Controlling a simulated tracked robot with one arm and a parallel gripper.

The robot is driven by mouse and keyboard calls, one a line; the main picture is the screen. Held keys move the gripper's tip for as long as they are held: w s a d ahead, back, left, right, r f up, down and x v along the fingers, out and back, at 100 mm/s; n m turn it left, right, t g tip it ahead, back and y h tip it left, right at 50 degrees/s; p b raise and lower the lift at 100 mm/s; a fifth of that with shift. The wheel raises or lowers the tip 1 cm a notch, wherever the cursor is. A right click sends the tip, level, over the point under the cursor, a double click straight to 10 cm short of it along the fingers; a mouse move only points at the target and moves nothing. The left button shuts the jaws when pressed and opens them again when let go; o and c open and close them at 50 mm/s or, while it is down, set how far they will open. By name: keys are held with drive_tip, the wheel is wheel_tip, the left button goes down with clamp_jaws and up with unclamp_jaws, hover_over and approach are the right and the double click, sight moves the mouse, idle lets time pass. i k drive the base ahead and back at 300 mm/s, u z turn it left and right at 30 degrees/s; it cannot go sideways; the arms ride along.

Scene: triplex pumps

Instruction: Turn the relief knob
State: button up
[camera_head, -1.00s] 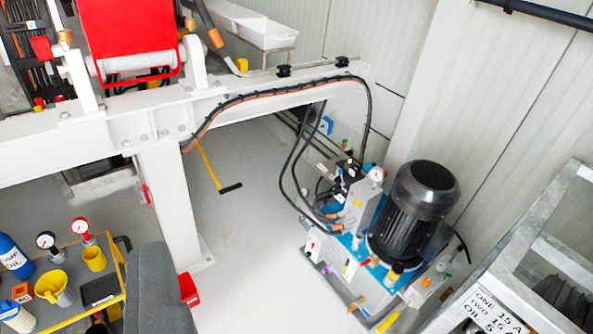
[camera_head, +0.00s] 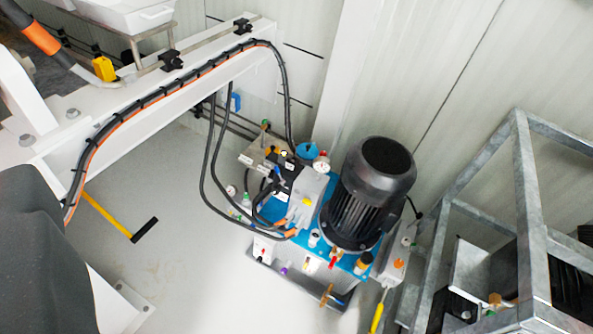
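The hydraulic power unit stands on the floor at right of centre, with a black finned motor (camera_head: 370,195) on a blue top plate (camera_head: 327,235). Beside the motor is a grey valve block (camera_head: 306,200) with hoses and several small coloured fittings. A round white gauge (camera_head: 321,165) sits near the block. A red fitting (camera_head: 333,262) and a purple one (camera_head: 284,270) show along the front. I cannot tell which small part is the relief knob at this distance. My gripper is not in view.
A white beam (camera_head: 170,95) carrying black and orange hoses crosses the upper left. A galvanised frame (camera_head: 527,220) stands close on the right. A dark grey shape (camera_head: 40,255) covers the lower left. The grey floor (camera_head: 180,210) before the unit is mostly clear.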

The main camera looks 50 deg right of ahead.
sight(277, 188)
drive_tip(key=z, duration=0.65)
drive_tip(key=i, duration=1.1)
drive_tip(key=z, duration=0.75)
drive_tip(key=k, duration=0.75)
drive_tip(key=z, duration=0.2)
drive_tip(key=i, duration=0.8)
drive_tip(key=u, duration=0.05)
